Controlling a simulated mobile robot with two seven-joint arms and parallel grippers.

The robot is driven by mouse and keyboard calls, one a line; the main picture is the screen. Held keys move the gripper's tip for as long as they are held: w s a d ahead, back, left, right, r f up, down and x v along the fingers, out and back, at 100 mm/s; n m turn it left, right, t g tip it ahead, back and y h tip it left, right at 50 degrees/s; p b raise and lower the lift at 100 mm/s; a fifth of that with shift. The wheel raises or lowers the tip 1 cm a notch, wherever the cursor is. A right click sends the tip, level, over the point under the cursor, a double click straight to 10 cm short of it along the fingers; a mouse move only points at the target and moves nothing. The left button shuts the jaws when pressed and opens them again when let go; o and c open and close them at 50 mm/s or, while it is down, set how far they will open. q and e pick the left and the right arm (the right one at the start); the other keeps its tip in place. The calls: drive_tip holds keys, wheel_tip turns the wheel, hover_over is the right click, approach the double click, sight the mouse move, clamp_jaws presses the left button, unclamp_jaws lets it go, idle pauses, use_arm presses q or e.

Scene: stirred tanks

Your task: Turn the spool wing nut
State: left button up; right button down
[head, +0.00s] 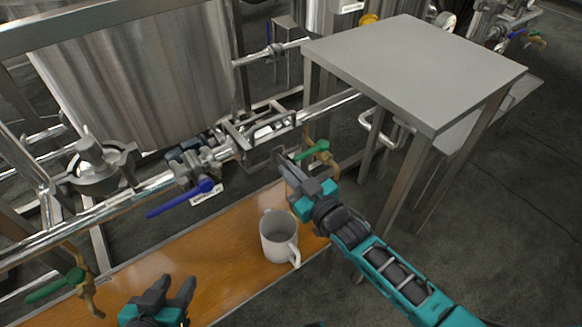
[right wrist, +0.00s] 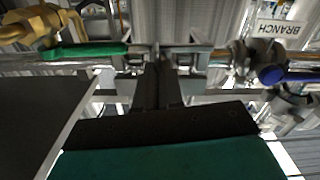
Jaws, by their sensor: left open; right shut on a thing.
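The spool (head: 262,130) is a section of the steel pipe with a bracket-like frame, left of the table in the head view. My right gripper (head: 281,158) reaches the spool's near side, just left of a green-handled valve. In the right wrist view its dark fingers (right wrist: 157,75) are closed together at the pipe line, on a small part that I take to be the spool wing nut; the fingers hide nearly all of it. My left gripper (head: 174,288) is open and empty, low over the left part of the wooden bench.
A white mug (head: 279,238) stands on the wooden bench (head: 180,252), close to my right forearm. The green handle (head: 312,150) and blue handle (head: 180,200) flank the spool. A steel tank (head: 135,75) rises behind; a grey table (head: 415,65) stands right. Its top is clear.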

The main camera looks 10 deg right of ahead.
use_arm(q)
drive_tip(key=shift+r+p, duration=0.4)
drive_tip(key=shift+r, duration=0.25)
use_arm(e)
drive_tip(key=shift+m, duration=1)
use_arm(q)
drive_tip(key=shift+w+d+r, duration=0.1)
use_arm(e)
drive_tip(key=c, duration=1.3)
unclamp_jaws()
use_arm(q)
drive_tip(key=shift+w, duration=0.1)
use_arm(e)
drive_tip(key=shift+o, duration=0.2)
use_arm(q)
wheel_tip(320, 180, up, 3)
drive_tip(key=p, duration=0.2)
drive_tip(key=shift+f+p, duration=0.2)
drive_tip(key=shift+p, duration=0.1)
use_arm(e)
drive_tip(key=v, duration=1.3)
